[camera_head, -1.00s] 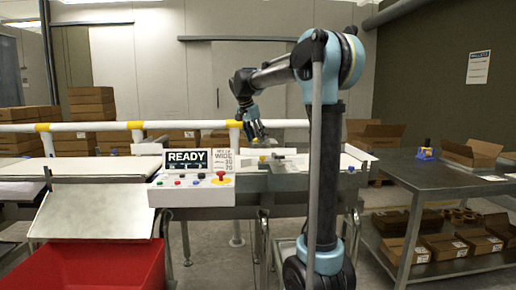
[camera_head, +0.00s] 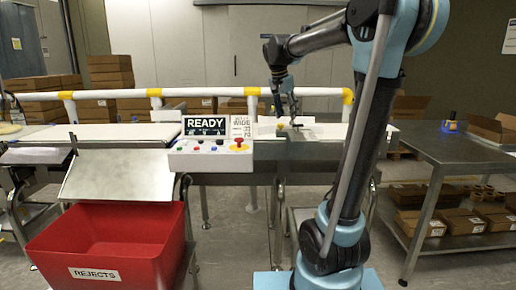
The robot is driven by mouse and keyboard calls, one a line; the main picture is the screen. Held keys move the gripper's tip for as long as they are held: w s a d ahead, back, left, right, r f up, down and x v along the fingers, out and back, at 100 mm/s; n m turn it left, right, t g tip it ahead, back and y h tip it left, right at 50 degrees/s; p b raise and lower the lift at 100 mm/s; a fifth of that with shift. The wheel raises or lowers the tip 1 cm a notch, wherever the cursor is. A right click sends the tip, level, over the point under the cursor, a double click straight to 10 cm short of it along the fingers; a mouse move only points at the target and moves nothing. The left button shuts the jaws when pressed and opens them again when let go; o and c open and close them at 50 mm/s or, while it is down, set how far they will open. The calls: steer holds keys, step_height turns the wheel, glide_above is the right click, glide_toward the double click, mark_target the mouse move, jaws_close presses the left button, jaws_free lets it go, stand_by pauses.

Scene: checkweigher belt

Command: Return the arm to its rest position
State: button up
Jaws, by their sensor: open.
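My arm rises at the right of centre in the head view, with its forearm reaching left and its wrist bent down.
A control box (camera_head: 210,155) with buttons and a READY display (camera_head: 205,125) stands left of my gripper. A red REJECTS bin (camera_head: 110,250) is below a metal chute (camera_head: 118,177). A white guard rail (camera_head: 200,92) runs behind. A steel table (camera_head: 455,150) with cartons stands right.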

steer(key=s+d+f+n+y, duration=0.1)
steer(key=s+d+f+n, duration=0.2)
steer(key=s+f, duration=1.1)
steer(key=s+d+f+n+y, duration=0.1)
steer(key=s+d+f+n, duration=0.2)
steer(key=s+f, duration=1.1)
steer(key=s+n, duration=0.1)
steer(key=s, duration=0.4)
steer(key=shift+d+g+y, duration=0.3)
steer(key=shift+w+f, duration=0.2)
steer(key=shift+w, duration=0.3)
steer(key=c, duration=0.4)
steer(key=shift+o, duration=0.2)
steer(key=shift+a+n, duration=0.1)
steer(key=shift+n, duration=0.2)
